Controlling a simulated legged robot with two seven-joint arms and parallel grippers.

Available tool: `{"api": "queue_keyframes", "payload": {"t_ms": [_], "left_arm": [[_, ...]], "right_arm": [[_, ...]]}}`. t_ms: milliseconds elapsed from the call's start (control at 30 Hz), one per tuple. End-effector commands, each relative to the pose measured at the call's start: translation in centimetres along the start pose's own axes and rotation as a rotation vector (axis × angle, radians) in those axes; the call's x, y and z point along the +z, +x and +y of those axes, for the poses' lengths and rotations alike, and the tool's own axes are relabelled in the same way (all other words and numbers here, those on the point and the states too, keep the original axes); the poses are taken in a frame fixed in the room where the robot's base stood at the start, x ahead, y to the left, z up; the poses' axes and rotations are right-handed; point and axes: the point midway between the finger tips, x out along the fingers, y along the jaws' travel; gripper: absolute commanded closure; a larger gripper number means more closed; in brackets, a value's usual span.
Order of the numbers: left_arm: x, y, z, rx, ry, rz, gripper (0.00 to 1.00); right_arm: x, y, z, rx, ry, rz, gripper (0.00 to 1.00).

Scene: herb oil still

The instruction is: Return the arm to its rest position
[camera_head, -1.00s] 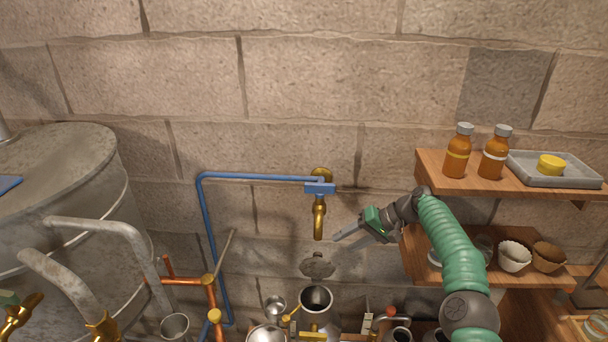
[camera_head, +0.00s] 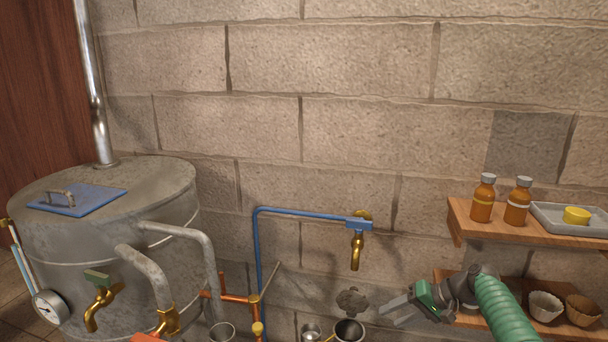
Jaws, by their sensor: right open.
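My right arm comes in from the lower right with a green ribbed sleeve. Its right gripper (camera_head: 396,309) is open, with nothing between the fingers. It hangs in front of the stone wall, below and right of the brass tap (camera_head: 357,250) on the blue pipe (camera_head: 300,211). It is left of the lower shelf and apart from the tap. My left gripper is not in view.
The metal still tank (camera_head: 100,240) with a blue hatch (camera_head: 78,199) stands at left. Brown bottles (camera_head: 482,200) and a grey tray (camera_head: 556,222) sit on the upper shelf (camera_head: 468,233) at right. A dark-mouthed pot (camera_head: 349,331) stands at the bottom.

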Motion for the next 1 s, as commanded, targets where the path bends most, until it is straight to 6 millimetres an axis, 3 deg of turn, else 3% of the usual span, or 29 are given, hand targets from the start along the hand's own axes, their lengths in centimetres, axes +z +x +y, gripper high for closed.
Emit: {"api": "queue_keyframes", "payload": {"t_ms": [367,567,767,867,1000], "left_arm": [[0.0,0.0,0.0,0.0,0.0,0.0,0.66],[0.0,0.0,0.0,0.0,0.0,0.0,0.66],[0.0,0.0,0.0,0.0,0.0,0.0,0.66],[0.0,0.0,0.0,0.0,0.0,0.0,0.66],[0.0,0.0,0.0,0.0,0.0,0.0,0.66]], "right_arm": [[3.3,4.2,-4.6,0.138,-0.115,-0.078,0.52],[7.2,6.3,-6.4,0.26,-0.193,-0.118,0.52],[13.8,7.2,-5.7,0.445,-0.276,-0.146,0.52],[18.7,5.8,-3.6,0.557,-0.304,-0.136,0.52],[26.1,2.3,0.1,0.671,-0.306,-0.094,0.52]]}}
